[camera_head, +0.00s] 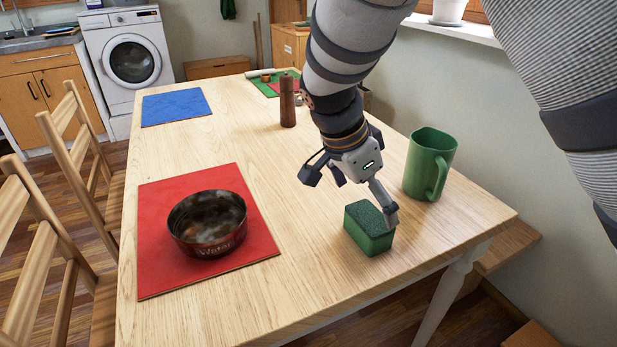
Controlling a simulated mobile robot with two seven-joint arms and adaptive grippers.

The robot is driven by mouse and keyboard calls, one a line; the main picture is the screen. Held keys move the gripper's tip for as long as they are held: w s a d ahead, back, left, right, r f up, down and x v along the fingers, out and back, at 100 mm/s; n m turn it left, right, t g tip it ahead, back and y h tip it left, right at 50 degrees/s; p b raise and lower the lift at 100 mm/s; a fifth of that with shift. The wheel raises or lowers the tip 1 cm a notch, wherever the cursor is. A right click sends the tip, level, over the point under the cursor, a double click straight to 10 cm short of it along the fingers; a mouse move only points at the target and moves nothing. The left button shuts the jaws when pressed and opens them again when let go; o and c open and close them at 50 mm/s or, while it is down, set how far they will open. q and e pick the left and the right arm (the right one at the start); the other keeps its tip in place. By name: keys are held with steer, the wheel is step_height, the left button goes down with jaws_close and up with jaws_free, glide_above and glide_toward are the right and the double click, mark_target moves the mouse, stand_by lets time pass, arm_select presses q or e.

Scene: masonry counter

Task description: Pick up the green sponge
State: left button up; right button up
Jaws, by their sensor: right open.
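The green sponge (368,232) is a small block with a darker top, lying on the wooden table near its front right corner. My right gripper (350,196) is above the table, with its fingers spread open. One fingertip overlaps the sponge's right side in the picture; I cannot tell whether it touches. The other finger is out to the left, away from the sponge. Nothing is held. My left gripper is not in view.
A green mug (428,165) stands close behind the sponge on the right. A dark bowl (207,224) sits on a red mat (152,262) at the left. A brown pepper mill (287,101) and a blue mat (176,107) are farther back. The table (300,285) is bare left of the sponge.

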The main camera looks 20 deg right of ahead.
mark_target(365, 218)
steer(key=x, duration=0.2)
steer(key=a+x, duration=0.1)
steer(key=x, duration=0.4)
steer(key=shift+w+a+f, duration=0.1)
steer(key=shift+a+f, duration=0.05)
steer(key=shift+f, duration=0.2)
steer(key=shift+w+f, duration=0.1)
steer(key=shift+f, duration=0.2)
steer(key=c, duration=0.8)
